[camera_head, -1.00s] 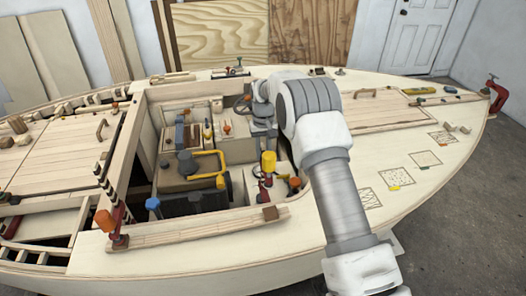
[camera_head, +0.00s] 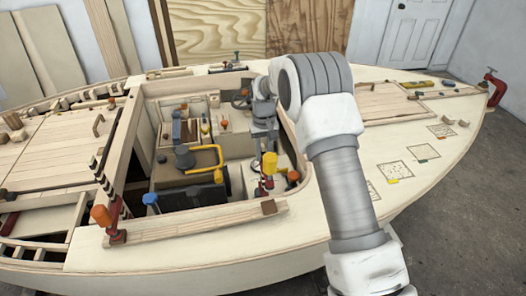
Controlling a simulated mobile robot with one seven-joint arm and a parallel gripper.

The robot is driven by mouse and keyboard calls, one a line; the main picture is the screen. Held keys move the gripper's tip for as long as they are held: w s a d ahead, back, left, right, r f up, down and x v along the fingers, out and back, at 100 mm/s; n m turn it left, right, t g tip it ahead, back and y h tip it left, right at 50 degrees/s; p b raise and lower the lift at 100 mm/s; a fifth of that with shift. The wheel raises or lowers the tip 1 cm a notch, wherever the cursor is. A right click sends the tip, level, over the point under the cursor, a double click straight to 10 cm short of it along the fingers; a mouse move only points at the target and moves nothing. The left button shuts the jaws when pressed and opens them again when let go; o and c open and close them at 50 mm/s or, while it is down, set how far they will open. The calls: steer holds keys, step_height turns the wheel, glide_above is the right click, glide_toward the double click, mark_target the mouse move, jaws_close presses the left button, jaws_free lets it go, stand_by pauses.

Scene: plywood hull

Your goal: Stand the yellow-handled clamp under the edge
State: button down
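The yellow-handled clamp (camera_head: 269,163) is upright with its handle on top, near the right end of the cockpit opening. Its red lower part (camera_head: 262,188) reaches down near the inner side of the front rail. My gripper (camera_head: 269,147) points down right above the yellow handle and touches it or nearly so. Its fingers are small and partly hidden, but the clamp has shifted along with it, so it appears shut on the clamp. The wooden edge (camera_head: 197,221) runs along the front of the opening. Whether the clamp's foot touches anything cannot be told.
An orange-handled clamp (camera_head: 293,176) stands close on the right. Another orange-handled clamp (camera_head: 101,215) and a blue-handled one (camera_head: 150,199) stand to the left. A yellow bent bar (camera_head: 207,158) and a dark box (camera_head: 192,198) fill the cockpit's middle.

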steer(key=shift+r, duration=0.1)
stand_by(0.3)
steer(key=shift+s+d+b, duration=0.25)
steer(key=shift+s+b, duration=0.05)
steer(key=shift+s, duration=0.95)
steer(key=shift+s+d+b, duration=0.25)
steer(key=shift+s+b, duration=0.05)
steer(key=shift+s, duration=0.9)
steer(key=c, duration=0.6)
jaws_free()
